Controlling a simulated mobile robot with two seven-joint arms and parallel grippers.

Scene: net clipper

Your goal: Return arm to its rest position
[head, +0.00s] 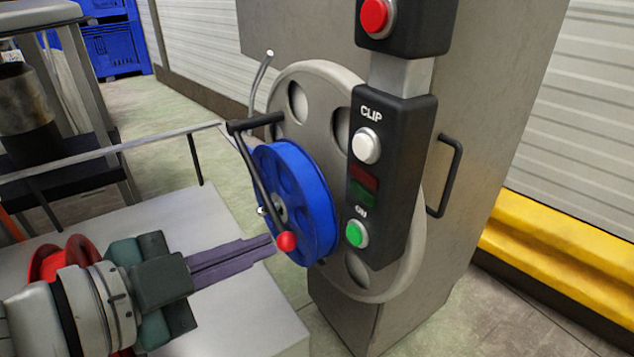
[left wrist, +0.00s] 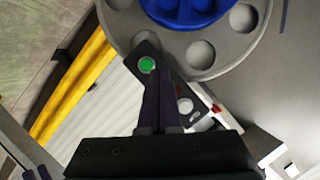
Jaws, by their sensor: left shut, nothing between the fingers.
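My left gripper (head: 272,246) comes in from the lower left in the head view. Its two dark fingers are together and hold nothing. Its tips are beside the red knob (head: 286,241) of the crank lever on the blue reel (head: 300,190); I cannot tell whether they touch. In the left wrist view the shut fingers (left wrist: 160,85) point up toward the green button (left wrist: 146,65).
The grey machine cabinet (head: 480,110) has a black handle (head: 445,175). A light table (head: 250,325) lies below my left arm, with a metal rail (head: 110,150) behind it. A yellow barrier (head: 560,255) runs at the right. Blue crates (head: 112,48) stand at the back left.

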